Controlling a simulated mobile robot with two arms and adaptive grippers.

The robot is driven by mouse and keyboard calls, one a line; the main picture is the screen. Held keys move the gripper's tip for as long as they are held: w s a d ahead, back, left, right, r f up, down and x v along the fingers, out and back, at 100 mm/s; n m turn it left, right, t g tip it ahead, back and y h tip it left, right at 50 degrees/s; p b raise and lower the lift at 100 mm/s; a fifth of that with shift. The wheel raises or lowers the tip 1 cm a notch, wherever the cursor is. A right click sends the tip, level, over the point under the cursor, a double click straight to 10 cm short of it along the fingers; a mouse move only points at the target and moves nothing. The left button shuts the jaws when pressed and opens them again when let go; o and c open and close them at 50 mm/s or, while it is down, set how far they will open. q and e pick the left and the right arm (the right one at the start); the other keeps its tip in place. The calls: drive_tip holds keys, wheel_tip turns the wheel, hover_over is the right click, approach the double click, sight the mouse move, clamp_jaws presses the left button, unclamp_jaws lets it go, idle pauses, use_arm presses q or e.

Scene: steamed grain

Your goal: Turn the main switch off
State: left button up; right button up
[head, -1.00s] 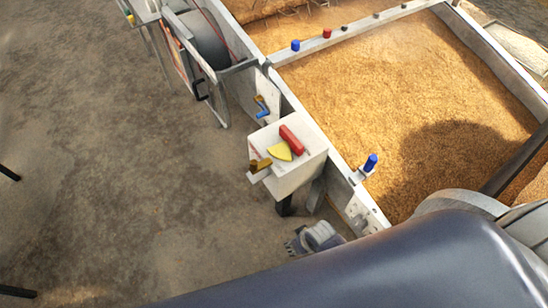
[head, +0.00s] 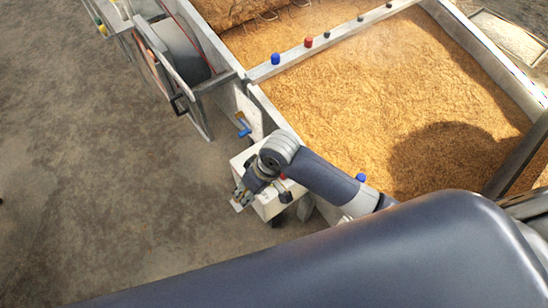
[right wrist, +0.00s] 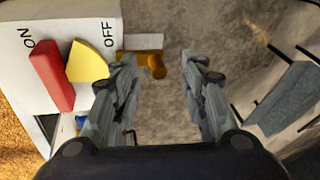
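The white switch box (head: 268,208) stands against the grain bed's wall, mostly behind my right arm in the head view. In the right wrist view its top carries the words ON and OFF, a red bar handle (right wrist: 52,75) near ON, and a yellow fan-shaped piece (right wrist: 87,62) between the handle and OFF. A brass-coloured piece (right wrist: 156,66) sticks out from the box side. My right gripper (right wrist: 157,60) is open and empty; its left finger is close to the box's OFF edge, and the brass piece shows between the fingertips. My left gripper is not in view.
Beside the box is the grain bed (head: 370,90), with a blue knob (head: 361,178) on its near wall and blue and red knobs on the divider (head: 335,39). A blue valve handle (head: 244,132) is on the wall behind. The floor at left is open.

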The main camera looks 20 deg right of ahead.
drive_tip(key=w+d+h, duration=0.1)
drive_tip(key=w+d, duration=0.2)
drive_tip(key=w+d+r+m+g+h, duration=0.1)
drive_tip(key=w+d, duration=0.3)
drive_tip(key=w+d+r+h, duration=0.1)
drive_tip(key=w+d, duration=0.2)
drive_tip(key=w, duration=0.1)
drive_tip(key=shift+w+d+r+m+g+h, duration=0.1)
drive_tip(key=shift+w+d+m+g+h, duration=0.15)
drive_tip(key=shift+d+m+g+h, duration=0.1)
wheel_tip(320, 180, down, 9)
drive_tip(key=shift+r, duration=0.2)
drive_tip(key=shift+a+f, duration=0.1)
drive_tip(key=shift+f, duration=0.55)
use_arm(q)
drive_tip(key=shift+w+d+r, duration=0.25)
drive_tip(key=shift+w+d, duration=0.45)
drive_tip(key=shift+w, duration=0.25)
use_arm(e)
drive_tip(key=shift+f, duration=0.15)
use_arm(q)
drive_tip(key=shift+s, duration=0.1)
use_arm(e)
clamp_jaws()
